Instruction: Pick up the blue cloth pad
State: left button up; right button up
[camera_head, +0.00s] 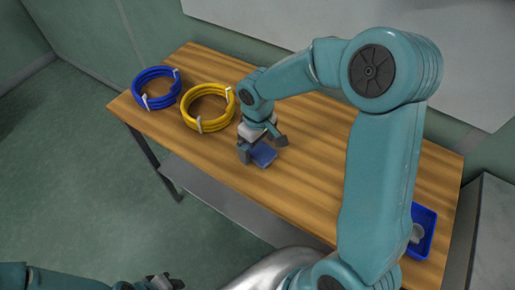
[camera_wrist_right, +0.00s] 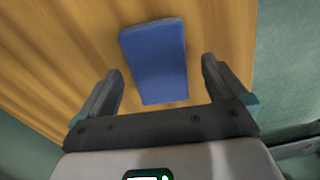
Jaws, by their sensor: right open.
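The blue cloth pad (camera_head: 263,155) lies flat on the wooden table near its front edge. In the right wrist view the pad (camera_wrist_right: 157,60) sits ahead of and between the two fingers, with wood showing on both sides of it. My right gripper (camera_head: 264,146) is right over the pad in the head view, its fingers spread around it. In the right wrist view the right gripper (camera_wrist_right: 160,82) is open and empty. My left gripper (camera_head: 165,282) is at the bottom edge of the head view, away from the table; its jaws are too small and cut off to judge.
A blue coiled cable (camera_head: 157,101) and a yellow coiled cable (camera_head: 192,122) lie on the left part of the wooden table (camera_head: 310,190). A blue tray (camera_head: 427,222) with a pale item inside stands at the right end. My right arm hides part of the table between.

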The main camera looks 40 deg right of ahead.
aim_at(258, 148)
jog(key=shift+d+f, duration=0.1)
jog(key=shift+f, duration=0.6)
jog(key=c, duration=1.1)
jog(key=shift+r, duration=0.1)
notch_tip(258, 148, up, 20)
jog(key=shift+p, duration=0.3)
jog(key=o, duration=0.3)
jog(key=shift+c, duration=1.2)
